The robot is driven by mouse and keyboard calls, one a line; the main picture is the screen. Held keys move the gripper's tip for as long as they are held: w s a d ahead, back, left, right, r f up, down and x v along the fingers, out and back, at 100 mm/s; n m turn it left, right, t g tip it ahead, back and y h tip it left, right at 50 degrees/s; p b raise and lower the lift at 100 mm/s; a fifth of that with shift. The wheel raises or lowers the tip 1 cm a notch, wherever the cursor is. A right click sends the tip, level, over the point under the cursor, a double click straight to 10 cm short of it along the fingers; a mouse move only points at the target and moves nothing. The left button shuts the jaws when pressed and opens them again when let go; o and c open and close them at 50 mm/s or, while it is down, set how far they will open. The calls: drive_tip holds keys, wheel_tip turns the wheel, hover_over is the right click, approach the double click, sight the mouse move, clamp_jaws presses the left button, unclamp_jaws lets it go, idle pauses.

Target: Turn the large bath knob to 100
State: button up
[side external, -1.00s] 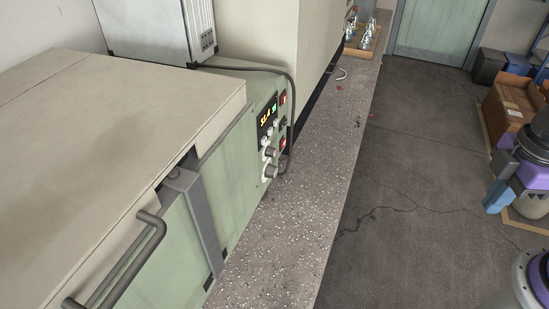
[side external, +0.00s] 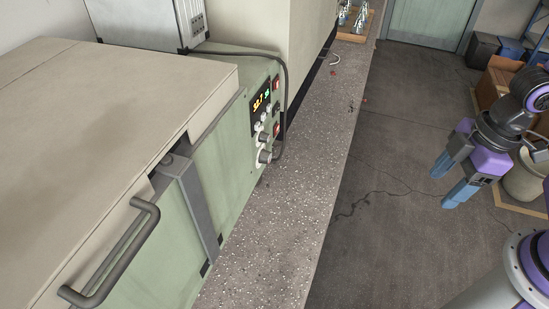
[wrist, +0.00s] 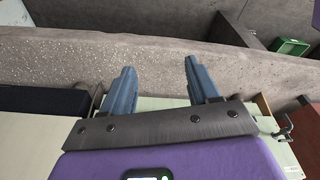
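The green bath unit's control panel (side external: 266,112) faces the bench strip in the side external view. It has a small lit display (side external: 261,99) with orange and green digits, too small to read surely. Below it are small knobs and two larger grey-white knobs, an upper one (side external: 263,137) and a lower one (side external: 264,156). I cannot tell which is the large bath knob, or read their settings. My gripper (side external: 443,186) is open and empty, over the floor, well right of the panel. Its two blue fingers are apart in the wrist view (wrist: 160,67), where no knob is recognisable.
A speckled bench ledge (side external: 285,215) runs below the panel and is mostly clear. A dark cable (side external: 286,75) hangs beside the panel. A grey handle (side external: 120,255) sticks out at the front left. A wooden tray with glassware (side external: 354,25) stands at the far end.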

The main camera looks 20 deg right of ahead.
drive_tip(key=w+a+f+t+y, duration=0.25)
drive_tip(key=w+a+f, duration=0.25)
drive_tip(key=w+a, duration=0.3)
drive_tip(key=t+y, duration=0.8)
drive_tip(key=y, duration=0.1)
approach(270, 158)
drive_tip(key=shift+m, duration=0.3)
drive_tip(key=x, duration=0.8)
drive_tip(key=shift+a+r, duration=0.15)
drive_tip(key=shift+a, duration=0.15)
drive_tip(key=c, duration=1)
